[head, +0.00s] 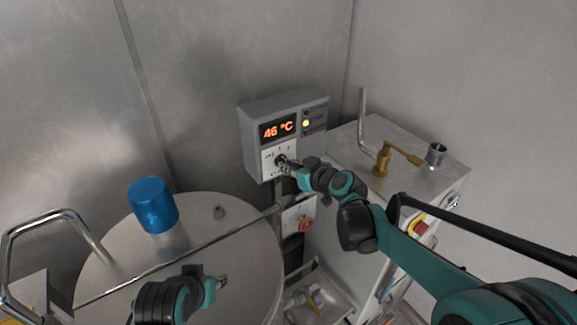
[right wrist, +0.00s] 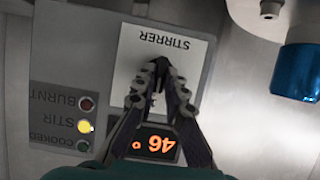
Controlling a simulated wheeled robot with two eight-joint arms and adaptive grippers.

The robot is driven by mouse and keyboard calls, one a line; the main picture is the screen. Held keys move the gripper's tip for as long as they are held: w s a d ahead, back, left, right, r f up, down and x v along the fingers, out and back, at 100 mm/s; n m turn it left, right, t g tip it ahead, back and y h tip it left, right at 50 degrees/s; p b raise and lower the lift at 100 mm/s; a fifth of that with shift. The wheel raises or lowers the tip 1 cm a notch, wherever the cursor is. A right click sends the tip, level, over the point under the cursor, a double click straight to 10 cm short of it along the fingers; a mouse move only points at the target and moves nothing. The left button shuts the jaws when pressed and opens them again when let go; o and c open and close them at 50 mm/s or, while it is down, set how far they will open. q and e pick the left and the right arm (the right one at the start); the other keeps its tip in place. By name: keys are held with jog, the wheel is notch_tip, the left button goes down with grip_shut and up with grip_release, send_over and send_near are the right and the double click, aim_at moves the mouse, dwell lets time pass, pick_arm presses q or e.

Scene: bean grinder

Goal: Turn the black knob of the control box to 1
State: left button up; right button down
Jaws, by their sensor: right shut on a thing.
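The grey control box (head: 287,104) is on the back wall, with an orange display reading 46 °C. Its white dial plate (head: 267,155) carries the black knob (head: 279,160), mostly hidden by my fingers. My right gripper (head: 284,162) is shut on the knob. In the right wrist view its fingertips (right wrist: 161,68) meet at the white STIRRER plate (right wrist: 175,40), which appears upside down. The knob's pointer and the setting it points to cannot be read. My left gripper (head: 222,282) is over the round metal lid, away from the box; its finger opening is unclear.
The lid (head: 250,232) bears a blue cylinder (head: 153,205). A red switch (head: 306,223) sits below the control box. A metal cabinet (head: 340,150) with a brass valve (head: 382,160) stands at right. A yellow STIR lamp (right wrist: 84,126) is lit.

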jog(key=c, duration=1.6)
grip_release()
jog(key=v, duration=1.2)
jog(key=shift+f, duration=0.1)
